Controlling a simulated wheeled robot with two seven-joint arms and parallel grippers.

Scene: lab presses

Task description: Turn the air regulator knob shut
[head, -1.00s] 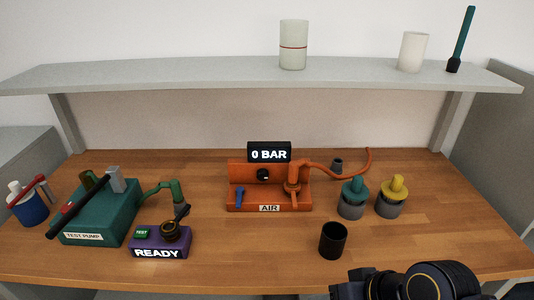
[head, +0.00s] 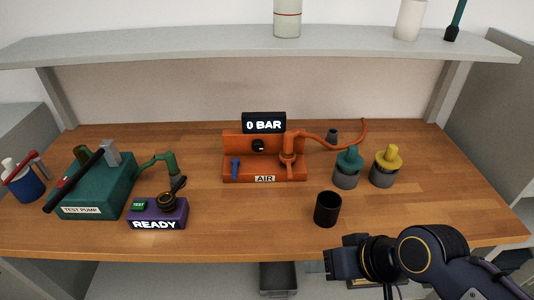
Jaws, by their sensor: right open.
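The orange air unit (head: 235,172), labelled AIR, stands at the middle of the bench. A small black knob (head: 258,145) with a light mark is on its upright face, below a black display (head: 264,124) reading "0 BAR". My right gripper (head: 332,265) is at the bench's front edge, lower right, well apart from the unit and empty. It is open, though its fingers show small and dark. My left gripper is out of view.
A black cup (head: 328,208) stands between my right gripper and the unit. Teal-topped (head: 347,170) and yellow-topped (head: 385,167) pots are right of the unit. A green test pump (head: 98,190) and purple READY box (head: 157,214) are left. Bench before the unit is clear.

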